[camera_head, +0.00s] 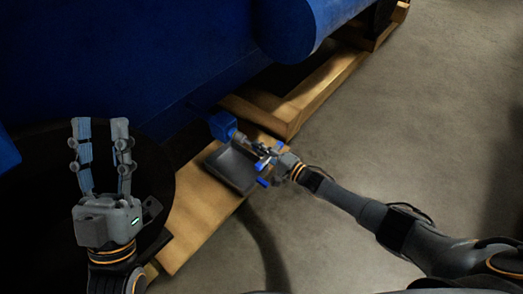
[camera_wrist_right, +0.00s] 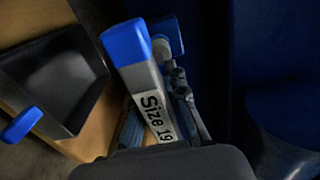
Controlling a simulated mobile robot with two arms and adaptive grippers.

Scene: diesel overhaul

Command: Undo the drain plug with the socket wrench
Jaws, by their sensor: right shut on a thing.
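The socket wrench, labelled "Size 19", has a grey bar with a blue end (camera_wrist_right: 125,40) in the right wrist view. My right gripper (camera_head: 274,157) is shut on the wrench, whose blue ends (camera_head: 262,163) show beside the fingers in the head view. A blue block (camera_head: 222,125) sits low by the engine, just beyond the wrench. It also shows behind the wrench in the wrist view (camera_wrist_right: 168,33). I cannot tell whether the wrench touches it. I cannot make out the drain plug. My left gripper (camera_head: 101,125) is open and empty, fingers up, at the left.
A dark tray (camera_head: 232,168) lies on a wooden board (camera_head: 195,215) below the right gripper. The large blue engine (camera_head: 130,60) fills the upper left. A wooden frame (camera_head: 315,92) runs under it. The grey floor (camera_head: 430,120) at right is clear.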

